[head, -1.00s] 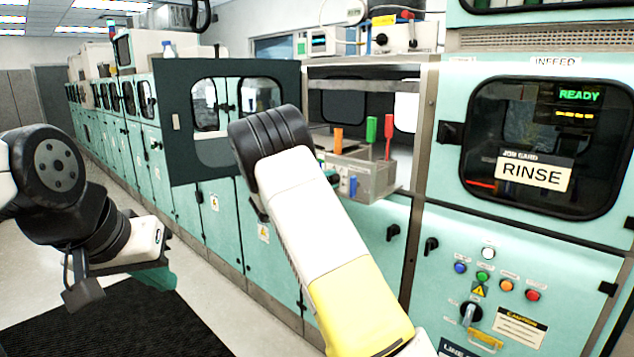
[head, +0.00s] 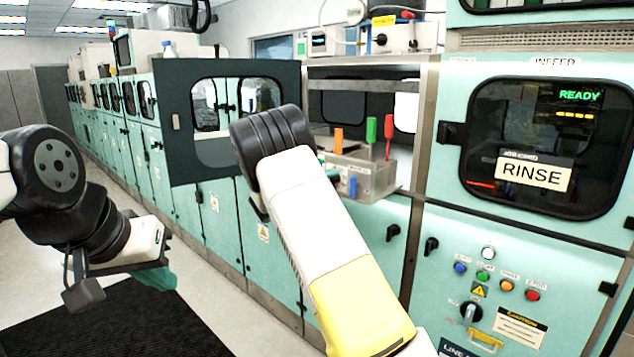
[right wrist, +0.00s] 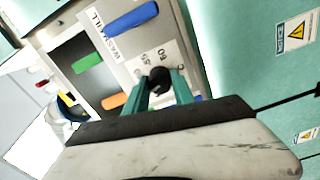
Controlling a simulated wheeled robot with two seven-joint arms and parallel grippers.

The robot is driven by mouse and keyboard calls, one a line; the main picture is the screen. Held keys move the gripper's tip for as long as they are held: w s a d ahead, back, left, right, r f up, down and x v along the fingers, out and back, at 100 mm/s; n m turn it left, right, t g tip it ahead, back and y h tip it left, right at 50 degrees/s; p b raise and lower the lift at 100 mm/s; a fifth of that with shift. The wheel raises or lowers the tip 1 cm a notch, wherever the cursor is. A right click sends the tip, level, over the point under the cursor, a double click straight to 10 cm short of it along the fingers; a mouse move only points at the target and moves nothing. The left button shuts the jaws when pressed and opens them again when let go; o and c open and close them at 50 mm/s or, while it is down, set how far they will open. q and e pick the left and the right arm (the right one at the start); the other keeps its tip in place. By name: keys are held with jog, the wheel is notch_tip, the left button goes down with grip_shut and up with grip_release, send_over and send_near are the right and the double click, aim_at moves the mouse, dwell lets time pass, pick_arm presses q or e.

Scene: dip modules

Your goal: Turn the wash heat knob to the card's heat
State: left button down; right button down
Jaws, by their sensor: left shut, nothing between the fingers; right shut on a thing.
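Where the knob's mark points cannot be told. In the head view my right forearm hides most of that gripper and the knob. The job card (head: 534,172) on the right cabinet's window reads RINSE; no heat value can be read on it. My left gripper (head: 165,280) is shut and empty, above the floor at the left.
The grey control box (head: 376,180) carries orange, green and red upright handles, with a blue one (head: 352,187) on its front. A blue handle (right wrist: 131,18) lies close to my right fingers. Buttons and a rotary switch (head: 470,312) are on the right cabinet. A dark mat (head: 110,325) lies at left.

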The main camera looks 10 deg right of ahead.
jog(key=c, duration=1.1)
grip_release()
jog(key=shift+o, duration=0.2)
jog(key=v, duration=0.8)
